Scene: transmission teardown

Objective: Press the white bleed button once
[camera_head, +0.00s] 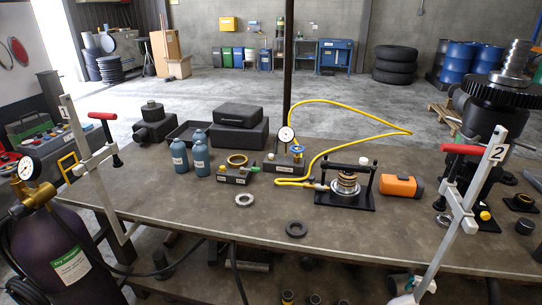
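A small white round piece (363,161), which looks like the white button, sits at the top of the black press frame (345,198) right of the table's middle. It is too small to tell whether it is pressed in. A ringed metal stack (346,184) stands within the frame. A yellow hose (374,109) loops between the frame and a dark block (280,168) with a round white gauge (286,134) and a blue knob (297,150). Neither of my grippers shows in this view.
Two grey bar clamps with red handles (103,115) (461,149) rise at the table's front edge. An orange device (401,186) is right of the frame. Blue bottles (180,157), a steel ring (244,199) and a dark ring (297,229) stand on the table (190,222). The front middle is mostly bare.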

